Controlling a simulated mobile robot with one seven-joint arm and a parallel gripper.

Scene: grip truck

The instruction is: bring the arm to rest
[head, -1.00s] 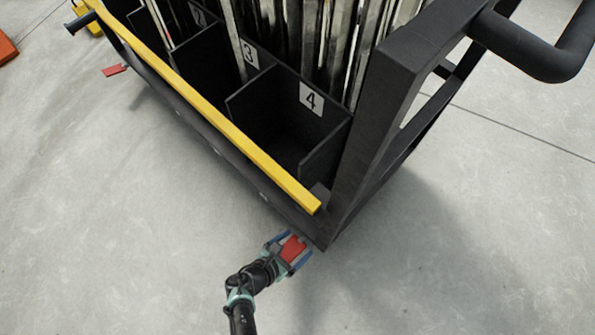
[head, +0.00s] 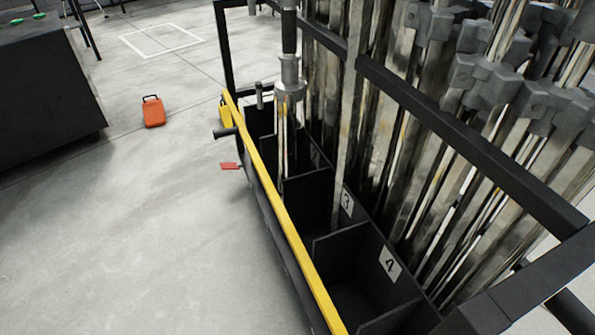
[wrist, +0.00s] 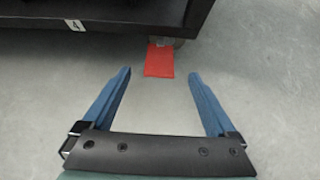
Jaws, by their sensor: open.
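My gripper (wrist: 160,88) shows in the wrist view with its two blue fingers spread apart and nothing between them. The head view does not show my arm or gripper. The black cart (head: 274,235) with numbered bays fills the right of the head view, and its lower edge with label 4 shows in the wrist view (wrist: 110,22).
A yellow bar (head: 285,215) runs along the cart's side. Another red piece (head: 230,166) sits by the cart's far end. An orange can (head: 153,111) stands on the floor near a dark cabinet (head: 45,85).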

